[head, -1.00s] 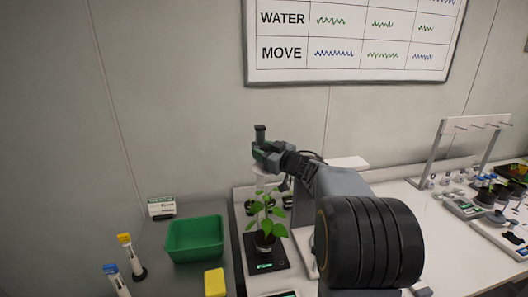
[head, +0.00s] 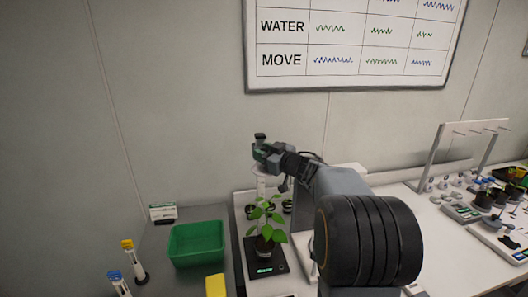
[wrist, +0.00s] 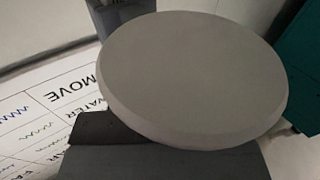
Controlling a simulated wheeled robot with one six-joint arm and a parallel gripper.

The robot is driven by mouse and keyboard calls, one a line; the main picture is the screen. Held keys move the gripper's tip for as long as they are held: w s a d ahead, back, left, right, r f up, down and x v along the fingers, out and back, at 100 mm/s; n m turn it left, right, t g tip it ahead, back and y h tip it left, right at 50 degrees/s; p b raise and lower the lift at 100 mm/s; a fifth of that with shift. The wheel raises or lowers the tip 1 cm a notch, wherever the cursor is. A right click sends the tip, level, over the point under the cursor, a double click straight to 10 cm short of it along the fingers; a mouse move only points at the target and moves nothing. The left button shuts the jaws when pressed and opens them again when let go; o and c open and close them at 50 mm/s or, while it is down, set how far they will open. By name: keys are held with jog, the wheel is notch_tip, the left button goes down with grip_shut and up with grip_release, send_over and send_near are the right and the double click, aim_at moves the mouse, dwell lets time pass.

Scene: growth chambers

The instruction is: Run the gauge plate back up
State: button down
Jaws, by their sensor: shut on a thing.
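A pale grey round disc, which I take to be the gauge plate (wrist: 190,75), fills the middle of the wrist view. My gripper (wrist: 145,70) is shut on it, with one dark finger above and one below in that view. In the head view my gripper (head: 264,152) is high over a potted plant (head: 264,222), apart from its leaves. A pale upright (head: 262,184) shows between gripper and plant. I cannot tell how the plate joins it. The plant's pot stands on a black base with a small lit display (head: 265,269).
A green bin (head: 196,243), a yellow block (head: 215,286) and tubes with yellow and blue caps (head: 131,258) stand on the left. A rack (head: 470,140) and small pots are at the right. A whiteboard (head: 350,45) hangs on the wall behind.

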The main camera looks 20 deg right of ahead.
jog(key=shift+r, duration=0.4)
jog(key=c, duration=1.1)
grip_release()
jog(key=shift+o, duration=0.3)
jog(key=shift+f, duration=0.1)
jog(key=shift+s+d+f, duration=0.1)
jog(key=b+v, duration=0.3)
jog(key=v, duration=1)
jog(key=shift+s, duration=0.35)
jog(key=shift+d, duration=0.1)
